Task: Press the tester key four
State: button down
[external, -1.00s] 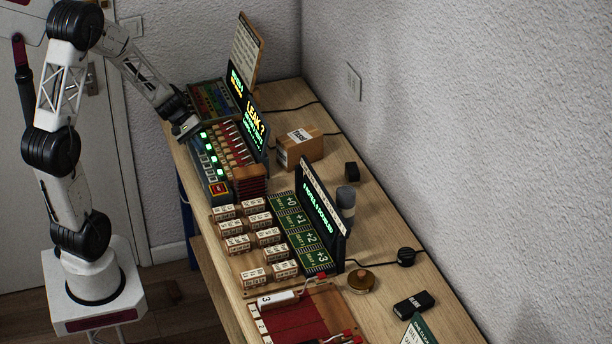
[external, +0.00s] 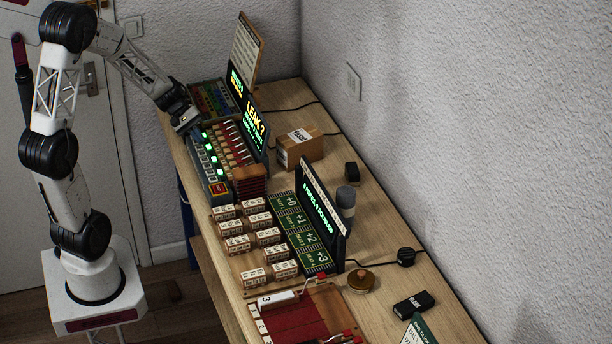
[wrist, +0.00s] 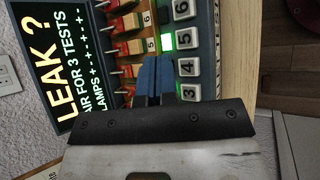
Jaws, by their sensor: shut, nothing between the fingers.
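The tester (external: 238,155) stands at the far end of the bench, with a column of numbered pale keys along its front edge. In the wrist view, key four (wrist: 187,67) and key three (wrist: 187,93) show just right of my blue fingertips. My gripper (wrist: 154,78) is shut and empty. Its tips lie over the strip beside the keys, left of key four in the picture; I cannot tell whether they touch anything. In the external view my gripper (external: 187,125) is at the far end of the tester. A lit green lamp (wrist: 168,42) shows above the fingers.
The tester's screen (wrist: 72,65) reads "LEAK ?" and rises behind rows of red-tipped parts. A cardboard box (external: 300,147) stands right of the tester. Labelled wooden blocks (external: 237,244) and a second screen (external: 321,215) occupy the nearer bench.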

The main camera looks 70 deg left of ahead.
aim_at(201, 156)
jog(key=shift+r, duration=1.45)
jog(key=s+d+r+m+g+y, duration=0.15)
jog(key=d+r+m, duration=0.25)
jog(key=d, duration=0.4)
jog(key=s+d+r+m+g+y, duration=0.1)
jog(key=s+d+r+m+g, duration=0.2)
jog(key=d, duration=0.6)
jog(key=s+d+r+m+t+y, duration=0.1)
jog(key=s+d+r+m+y, duration=0.4)
jog(key=s+d+m, duration=0.4)
jog(key=shift+s+d+r+t, duration=0.4)
jog(key=shift+s+r, duration=0.45)
jog(key=shift+s, duration=0.35)
